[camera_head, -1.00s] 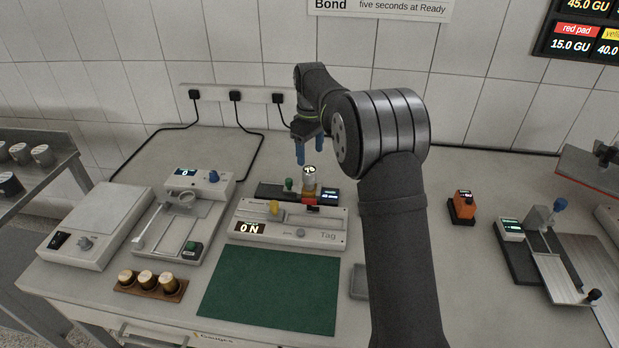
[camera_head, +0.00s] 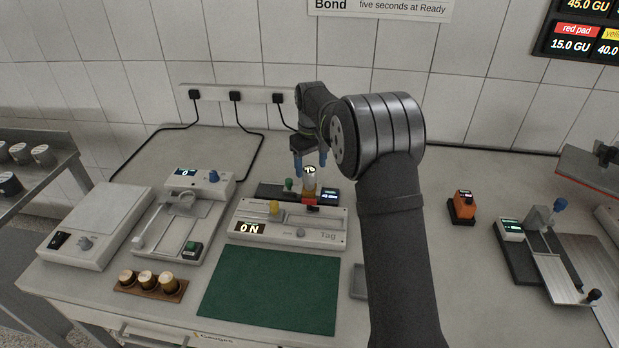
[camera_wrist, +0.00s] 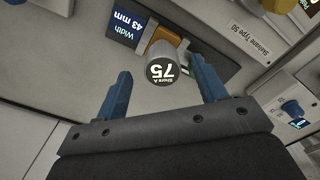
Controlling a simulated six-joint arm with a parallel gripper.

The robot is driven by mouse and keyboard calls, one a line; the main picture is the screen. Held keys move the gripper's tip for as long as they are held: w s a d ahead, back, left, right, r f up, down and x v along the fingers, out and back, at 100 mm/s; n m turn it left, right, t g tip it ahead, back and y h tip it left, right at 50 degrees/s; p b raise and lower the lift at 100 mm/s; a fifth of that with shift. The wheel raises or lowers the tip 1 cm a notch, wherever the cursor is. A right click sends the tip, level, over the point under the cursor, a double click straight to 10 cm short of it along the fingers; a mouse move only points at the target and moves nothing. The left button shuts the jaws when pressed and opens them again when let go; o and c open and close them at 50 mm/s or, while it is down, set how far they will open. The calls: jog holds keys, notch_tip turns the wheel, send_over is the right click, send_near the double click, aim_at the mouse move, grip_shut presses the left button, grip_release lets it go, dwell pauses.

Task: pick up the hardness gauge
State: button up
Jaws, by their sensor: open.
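The hardness gauge, a small upright cylinder with a dark round face reading "Shore A 75", shows in the wrist view (camera_wrist: 163,70). In the head view it (camera_head: 310,182) stands at the back of the bench, with a yellowish lower part. My gripper (camera_head: 310,162) is over it, pointing down, with blue fingers apart. In the wrist view my gripper (camera_wrist: 163,82) is open and empty. No contact shows.
A dark device with a "Width 43 mm" display (camera_wrist: 127,24) is beside the gauge. In front are a pale tester (camera_head: 285,236) reading "0 N" and a green mat (camera_head: 270,290). An orange device (camera_head: 463,207) stands right. The wall (camera_head: 400,60) is close behind.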

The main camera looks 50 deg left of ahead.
aim_at(310, 169)
jog(key=shift+s+a+f, duration=0.1)
jog(key=shift+a+f, duration=0.05)
jog(key=shift+f, duration=2.55)
jog(key=c, duration=1.3)
jog(key=shift+r, duration=0.15)
